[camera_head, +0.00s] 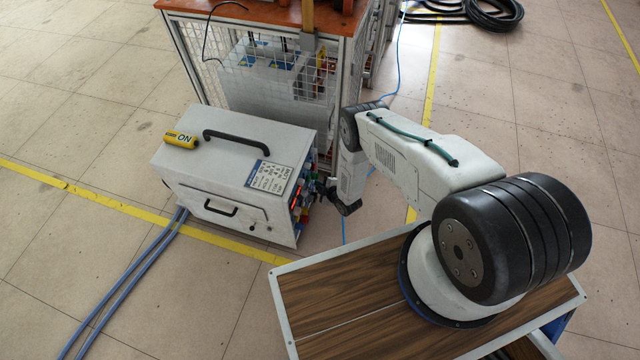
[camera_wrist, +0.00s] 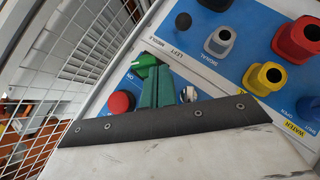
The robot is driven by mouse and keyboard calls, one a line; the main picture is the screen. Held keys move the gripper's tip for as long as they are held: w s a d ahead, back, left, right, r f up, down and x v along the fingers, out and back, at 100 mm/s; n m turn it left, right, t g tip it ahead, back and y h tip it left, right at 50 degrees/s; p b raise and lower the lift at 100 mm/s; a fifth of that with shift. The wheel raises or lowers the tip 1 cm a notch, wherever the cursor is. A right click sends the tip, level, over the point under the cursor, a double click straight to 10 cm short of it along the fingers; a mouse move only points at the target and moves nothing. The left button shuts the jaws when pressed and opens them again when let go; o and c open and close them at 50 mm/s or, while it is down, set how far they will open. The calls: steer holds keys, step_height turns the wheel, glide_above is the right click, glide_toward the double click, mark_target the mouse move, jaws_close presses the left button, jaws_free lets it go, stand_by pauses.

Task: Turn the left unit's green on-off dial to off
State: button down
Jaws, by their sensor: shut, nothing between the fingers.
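The green dial (camera_wrist: 146,64) shows in the wrist view on the blue panel (camera_wrist: 203,62), partly hidden behind my gripper's fingers. Its pointing direction cannot be made out. My gripper (camera_wrist: 155,74) has its green fingers shut with nothing between them, with the tips right beside the dial. I cannot tell whether they touch it. A red round button (camera_wrist: 121,102) sits left of the fingers. In the head view, my gripper (camera_head: 322,188) is at the right side of the white heater box (camera_head: 232,158), where the panel is too small to read.
Grey (camera_wrist: 219,41), yellow (camera_wrist: 266,78) and red (camera_wrist: 298,40) knobs stick out to the right in the wrist view. Floor left of the box is mostly open, with blue hoses (camera_head: 135,282).

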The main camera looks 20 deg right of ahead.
steer(key=shift+f, duration=0.95)
stand_by(0.6)
stand_by(1.4)
steer(key=s+d+r, duration=0.1)
steer(key=s+r, duration=0.8)
steer(key=s, duration=0.2)
stand_by(0.4)
steer(key=shift+r, duration=0.1)
